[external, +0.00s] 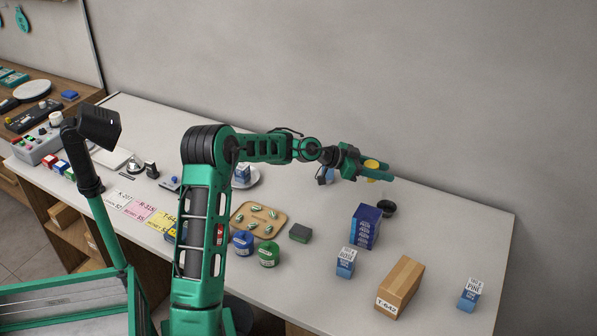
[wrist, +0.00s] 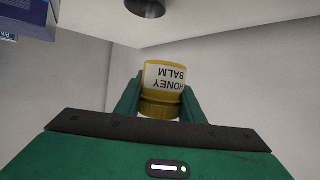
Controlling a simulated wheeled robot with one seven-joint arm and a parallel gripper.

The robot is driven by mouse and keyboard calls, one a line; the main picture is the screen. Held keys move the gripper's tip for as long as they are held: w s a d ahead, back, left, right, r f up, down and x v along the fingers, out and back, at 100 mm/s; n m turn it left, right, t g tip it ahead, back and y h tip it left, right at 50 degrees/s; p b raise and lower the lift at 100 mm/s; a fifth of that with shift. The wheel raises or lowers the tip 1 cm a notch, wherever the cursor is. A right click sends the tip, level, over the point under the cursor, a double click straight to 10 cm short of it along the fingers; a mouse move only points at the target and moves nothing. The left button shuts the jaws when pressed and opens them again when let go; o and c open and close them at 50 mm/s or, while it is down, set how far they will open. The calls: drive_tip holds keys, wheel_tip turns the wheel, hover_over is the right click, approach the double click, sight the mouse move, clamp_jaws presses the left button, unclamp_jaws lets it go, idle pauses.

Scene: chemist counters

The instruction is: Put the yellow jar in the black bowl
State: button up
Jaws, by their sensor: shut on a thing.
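The yellow jar (external: 371,164) is held between the green fingers of my gripper (external: 376,171), raised above the counter. In the wrist view the jar (wrist: 163,88) sits between both fingertips (wrist: 161,100), and its HONEY BALM label appears upside down. The small black bowl (external: 387,209) stands on the counter near the back edge, below and slightly right of my gripper, apart from the jar. Part of the bowl also shows at the top edge of the wrist view (wrist: 146,7). The bowl's inside cannot be made out clearly.
A tall dark blue box (external: 365,227) stands just left of the bowl. A smaller blue box (external: 345,262), a brown carton (external: 401,287) and another blue box (external: 469,294) stand nearer the front. A wooden tray (external: 258,219) with green pieces lies left. The counter right of the bowl is clear.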

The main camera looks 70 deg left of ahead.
sight(368, 163)
drive_tip(key=s+r+m+h, duration=0.1)
drive_tip(key=s+r+m+g+h, duration=0.1)
drive_tip(key=r, duration=0.1)
drive_tip(key=s+a+r+m+h, duration=0.1)
drive_tip(key=r+h, duration=0.1)
drive_tip(key=shift+s+a+r+m+g, duration=0.1)
drive_tip(key=shift+s+r+m+g, duration=0.1)
drive_tip(key=shift+s+m+g, duration=0.15)
drive_tip(key=shift+s+a+r, duration=0.1)
drive_tip(key=shift+s+r, duration=0.05)
drive_tip(key=shift+s, duration=0.15)
wheel_tip(368, 163, down, 4)
drive_tip(key=shift+f, duration=0.15)
drive_tip(key=shift+w+f, duration=0.1)
drive_tip(key=shift+f, duration=0.2)
drive_tip(key=x, duration=0.4)
drive_tip(key=s+d+f+x, duration=0.1)
drive_tip(key=x, duration=0.4)
drive_tip(key=s+f+x, duration=0.1)
drive_tip(key=x, duration=0.3)
drive_tip(key=shift+w+d+f, duration=0.1)
drive_tip(key=shift+w+d, duration=0.1)
drive_tip(key=shift+d, duration=0.15)
drive_tip(key=shift+f, duration=1.95)
drive_tip(key=o, duration=1)
drive_tip(key=shift+o, duration=0.2)
